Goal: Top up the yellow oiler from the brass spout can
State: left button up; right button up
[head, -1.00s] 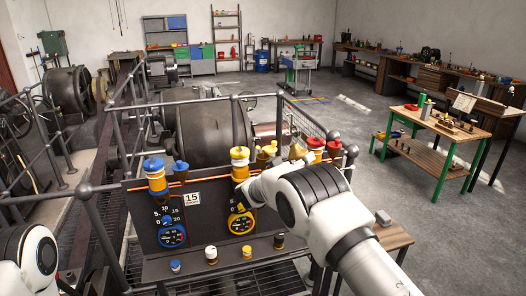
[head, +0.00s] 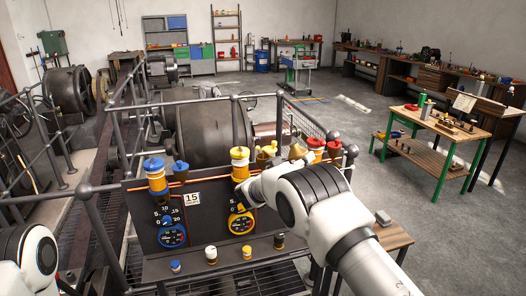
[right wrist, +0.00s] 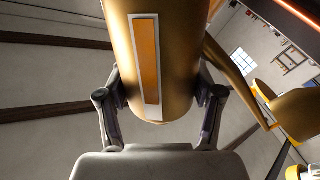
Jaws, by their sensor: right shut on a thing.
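The yellow oiler (head: 240,172) stands upright on the right half of the dark panel, above the yellow-ringed dial. It has a yellow top, a pale band and a yellow lower part. My right gripper (right wrist: 160,98) is shut on the brass spout can (right wrist: 180,45), with a finger on each side of its body. An orange level strip shows on the can, and its thin spout runs off to the right. In the head view, brass parts (head: 297,151) show just right of the oiler, but my wrist hides the grip. My left gripper is out of view.
A blue oiler (head: 156,176) stands at the left of the panel, and red-topped parts (head: 316,146) at the right. Several small caps, including a yellow one (head: 247,252), sit on the front ledge. Grey railings (head: 88,188) surround the machine.

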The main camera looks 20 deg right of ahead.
jog(key=shift+r+n+p, duration=0.3)
jog(key=shift+r+n, duration=0.1)
jog(key=shift+r, duration=0.1)
jog(key=shift+r, duration=0.1)
dwell(1.3)
jog(key=shift+a+r+n+p, duration=0.1)
jog(key=shift+r+n+p, duration=0.3)
jog(key=shift+w+f, duration=0.1)
dwell(1.0)
